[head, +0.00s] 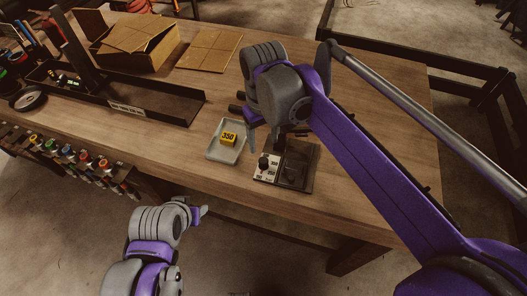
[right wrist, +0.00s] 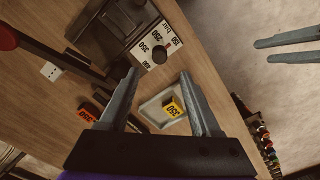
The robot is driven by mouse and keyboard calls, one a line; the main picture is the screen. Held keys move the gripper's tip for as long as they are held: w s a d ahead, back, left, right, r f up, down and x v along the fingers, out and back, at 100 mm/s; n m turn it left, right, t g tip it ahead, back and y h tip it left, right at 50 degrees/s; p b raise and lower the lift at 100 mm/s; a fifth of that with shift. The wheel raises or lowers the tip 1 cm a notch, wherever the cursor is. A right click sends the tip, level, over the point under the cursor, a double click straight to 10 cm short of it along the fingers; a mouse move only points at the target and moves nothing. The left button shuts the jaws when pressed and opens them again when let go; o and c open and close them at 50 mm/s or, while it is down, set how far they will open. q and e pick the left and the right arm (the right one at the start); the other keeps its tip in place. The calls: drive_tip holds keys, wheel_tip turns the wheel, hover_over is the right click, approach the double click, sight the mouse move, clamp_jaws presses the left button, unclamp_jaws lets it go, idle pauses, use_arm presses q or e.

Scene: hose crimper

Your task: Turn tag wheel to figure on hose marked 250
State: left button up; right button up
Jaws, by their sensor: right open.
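The tag device (head: 288,165) is a dark box near the table's front edge, with a pale plate of figures and a black round knob (head: 263,163). In the right wrist view the plate (right wrist: 153,42) shows 250 and 350 among its figures around the knob (right wrist: 160,54); the set figure is unclear. My right gripper (right wrist: 159,72) is open and empty, above the table beside the device. A yellow block marked 350 (head: 229,138) lies in a grey tray (head: 213,153). My left gripper (head: 202,213) is open and empty off the front edge. I cannot make out a hose marked 250.
An orange piece with a figure (right wrist: 88,113) lies by dark rods beside the tray. A long black trough (head: 170,103), an open cardboard box (head: 135,45) and a cardboard sheet (head: 209,49) are farther back. Several coloured-end items (head: 65,152) hang along the front edge.

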sight(263, 160)
wheel_tip(263, 160, down, 8)
drive_tip(key=shift+f, duration=0.1)
idle(0.4)
clamp_jaws()
